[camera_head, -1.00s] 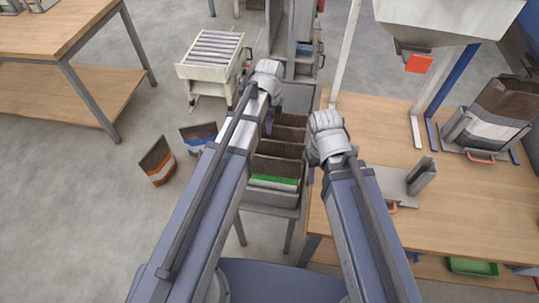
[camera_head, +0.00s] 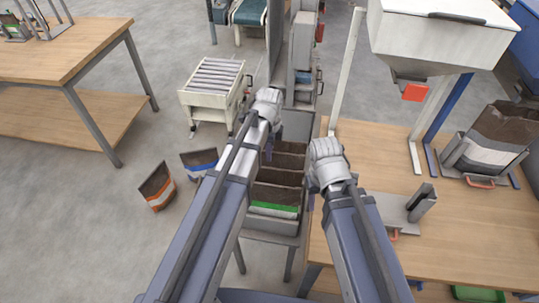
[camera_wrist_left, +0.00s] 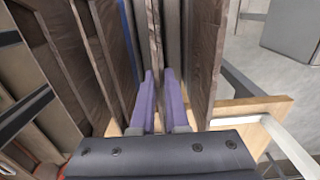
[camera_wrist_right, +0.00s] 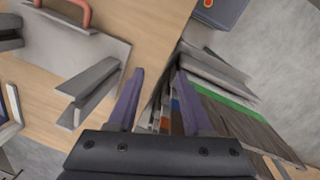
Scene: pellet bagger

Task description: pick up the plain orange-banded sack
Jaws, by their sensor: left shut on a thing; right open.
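An orange-banded sack (camera_head: 158,187) with a brown top stands on the floor at the left, beside a blue-banded sack (camera_head: 200,164). Several brown-topped sacks stand in a grey rack (camera_head: 271,226); the front one (camera_head: 273,210) has a green band. My left gripper (camera_head: 268,153) reaches into the rack. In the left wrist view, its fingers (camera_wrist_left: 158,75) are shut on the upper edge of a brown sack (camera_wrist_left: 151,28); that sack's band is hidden. My right gripper (camera_wrist_right: 158,76) is open and empty near the rack's right side. In the right wrist view, an orange patch shows between its fingers.
A wooden table (camera_head: 460,228) borders the rack on the right, with a metal bracket (camera_head: 408,208) and a holder carrying another sack (camera_head: 500,137). A roller stand (camera_head: 212,95) stands behind the floor sacks. Another table (camera_head: 70,55) is at far left.

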